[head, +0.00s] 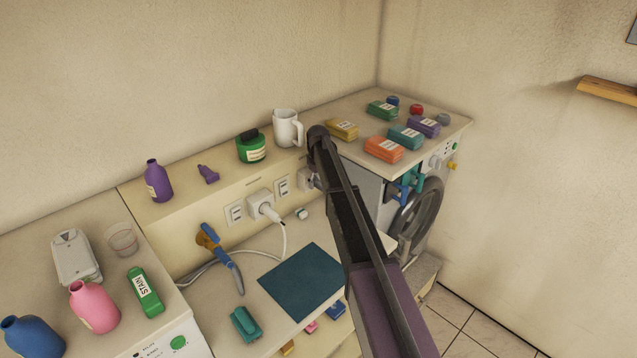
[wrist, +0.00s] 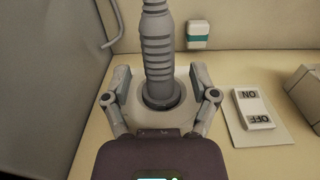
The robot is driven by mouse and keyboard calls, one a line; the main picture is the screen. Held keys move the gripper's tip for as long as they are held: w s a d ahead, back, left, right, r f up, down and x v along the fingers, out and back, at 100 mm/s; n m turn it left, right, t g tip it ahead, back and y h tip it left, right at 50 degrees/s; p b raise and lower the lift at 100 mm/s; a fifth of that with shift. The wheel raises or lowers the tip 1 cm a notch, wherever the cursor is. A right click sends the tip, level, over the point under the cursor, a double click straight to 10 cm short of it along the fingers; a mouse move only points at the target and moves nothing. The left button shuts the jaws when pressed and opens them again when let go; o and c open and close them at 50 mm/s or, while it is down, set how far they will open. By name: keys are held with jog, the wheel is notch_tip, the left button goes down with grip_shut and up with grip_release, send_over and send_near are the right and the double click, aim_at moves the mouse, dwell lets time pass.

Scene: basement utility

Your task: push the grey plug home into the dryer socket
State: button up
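The grey plug (wrist: 158,50) with its ribbed sleeve stands between the two fingers of my gripper (wrist: 161,84) in the wrist view. The plug is at the cream wall panel, beside an ON/OFF switch (wrist: 252,110). The dryer socket is covered by the plug and my gripper, so I cannot tell how deep the plug sits. In the head view my arm hides the plug and fingers; part of an outlet (head: 304,180) shows at the arm's left edge.
A white adapter with a white plug (head: 262,204) is left of the outlet. A white mug (head: 286,128) and green jar (head: 251,147) stand on the ledge above. A teal mat (head: 303,281) lies in front.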

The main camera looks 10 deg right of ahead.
jog(key=shift+s, duration=0.1)
jog(key=s+d, duration=0.6)
jog(key=s, duration=0.2)
jog(key=shift+m, duration=0.3)
jog(key=s+a+f+b, duration=0.1)
jog(key=s+f+b, duration=0.1)
jog(key=s, duration=0.4)
jog(key=s+a+f+b, duration=0.2)
jog(key=s, duration=0.4)
jog(key=s+a+f+b, duration=0.1)
jog(key=s+f+b, duration=0.2)
jog(key=s, duration=0.4)
jog(key=shift+a+f, duration=0.1)
jog(key=shift+a, duration=0.1)
dwell(0.6)
jog(key=s+d+m, duration=0.3)
jog(key=s+m, duration=0.3)
jog(key=s, duration=0.7)
jog(key=shift+s+m, duration=0.3)
jog(key=shift+s, duration=0.05)
dwell(0.9)
